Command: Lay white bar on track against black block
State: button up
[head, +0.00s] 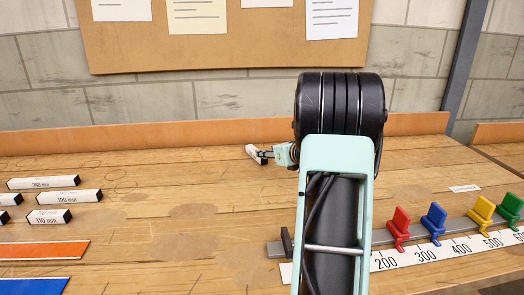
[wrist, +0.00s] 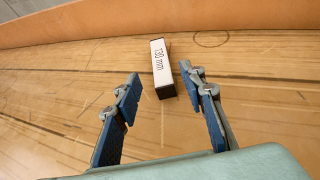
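A white-topped bar with dark sides, labelled 130 mm (wrist: 159,66), lies on the wooden bench; it also shows in the head view (head: 256,154). My gripper (wrist: 161,80) is open, its blue-padded fingers apart. In the wrist view the bar's near end appears between the fingertips and the rest extends beyond them; I cannot tell the height gap. In the head view my arm hides most of my gripper (head: 283,154). The track (head: 412,238) is a grey rail behind a white number scale, partly hidden by my arm. A black block (head: 287,243) stands at its left end.
Red (head: 399,228), blue (head: 435,222), yellow (head: 481,211) and green (head: 509,208) stops stand along the track. Several other labelled bars (head: 69,197) lie at the left, above orange (head: 40,250) and blue (head: 32,286) strips. A low orange wall (head: 150,138) closes the bench's back.

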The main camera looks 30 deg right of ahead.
jog(key=shift+o, duration=0.5)
jog(key=shift+v, duration=0.85)
jog(key=shift+r+p, duration=0.15)
jog(key=shift+p, duration=0.55)
jog(key=p, duration=0.2)
jog(key=shift+a+p, duration=0.1)
jog(key=shift+p, duration=0.2)
jog(key=shift+w+a+p, duration=0.1)
jog(key=shift+p, duration=0.35)
jog(key=shift+w+f, duration=0.15)
jog(key=shift+f, duration=0.1)
send_near(250, 148)
jog(key=shift+d+f, duration=0.25)
jog(key=shift+f, duration=0.6)
jog(key=shift+d+b+x, duration=0.15)
jog(key=shift+x, duration=1.35)
jog(key=shift+d+b+x, duration=0.15)
jog(key=shift+x, duration=1.35)
